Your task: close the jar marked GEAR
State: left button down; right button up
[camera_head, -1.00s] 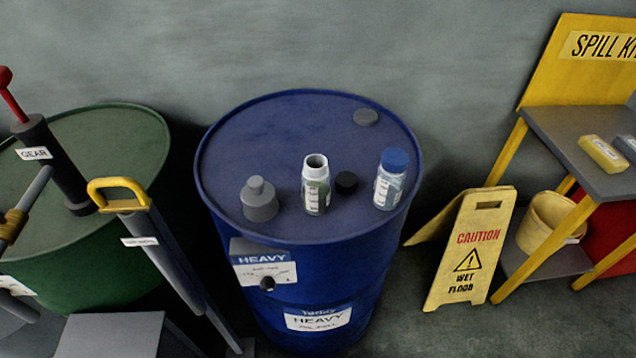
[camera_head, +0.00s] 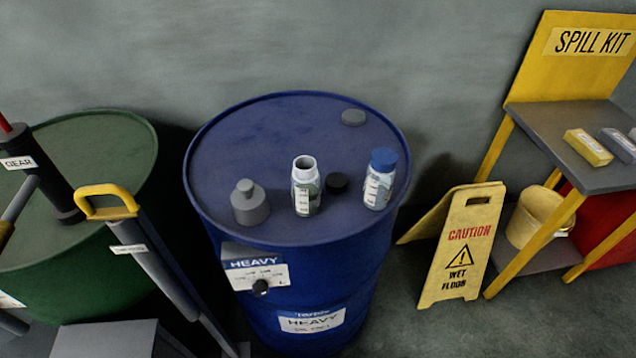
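An open jar (camera_head: 306,188) without a lid stands upright on top of the blue drum (camera_head: 250,125). It is clear with a white neck, and its label is too small to read. I cannot tell which jar is marked GEAR. Neither of my grippers is in view.
A green drum (camera_head: 110,150) and a yellow-handled tool (camera_head: 106,200) are at the left. A yellow caution sign (camera_head: 462,245) and a spill kit stand (camera_head: 570,130) are at the right.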

aim_at(305, 177)
jog(key=l+u, duration=0.25)
jog(key=u, duration=0.25)
jog(key=l+u, duration=0.25)
jog(key=u, duration=0.25)
jog(key=l+u, duration=0.25)
jog(key=u, duration=0.25)
jog(key=k+l+u, duration=0.1)
jog(key=l, duration=0.3)
jog(key=k+l+u, duration=0.1)
jog(key=k+l, duration=0.15)
jog(key=l, duration=0.15)
jog(key=k+l+u, duration=0.1)
jog(key=l, duration=0.3)
jog(key=k+l+u, duration=0.1)
jog(key=k+l, duration=0.15)
jog(key=l, duration=0.15)
